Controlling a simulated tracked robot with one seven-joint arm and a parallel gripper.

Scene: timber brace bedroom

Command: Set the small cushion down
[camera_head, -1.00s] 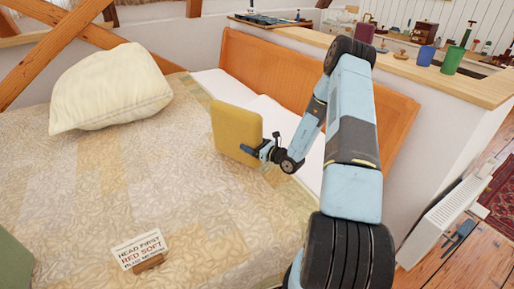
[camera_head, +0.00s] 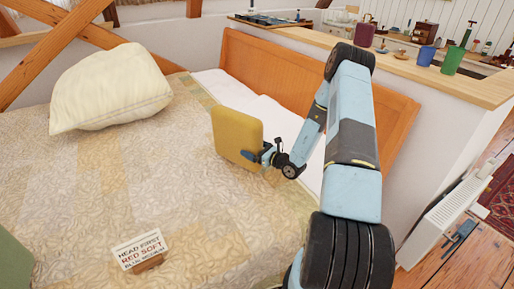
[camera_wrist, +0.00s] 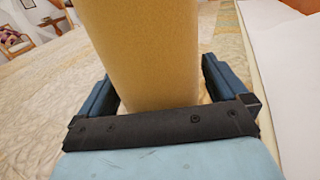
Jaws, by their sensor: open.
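The small cushion (camera_head: 237,137) is mustard yellow and stands on edge, roughly upright, on the bed's quilt (camera_head: 130,175) near the headboard side. My gripper (camera_head: 257,156) is at the cushion's lower right edge. In the wrist view, the cushion (camera_wrist: 152,55) rises between the two blue fingers of my gripper (camera_wrist: 160,88). The fingers are spread, with a gap showing on the cushion's right side; on its left they look close to it. The cushion's bottom edge is partly hidden by my gripper.
A large cream pillow (camera_head: 108,90) lies at the back left. A small lettered sign (camera_head: 140,250) stands at the front of the bed. A green cushion (camera_head: 12,265) shows at the left edge. The orange wooden headboard (camera_head: 285,75) and white sheets (camera_head: 225,88) are behind. The quilt's middle is clear.

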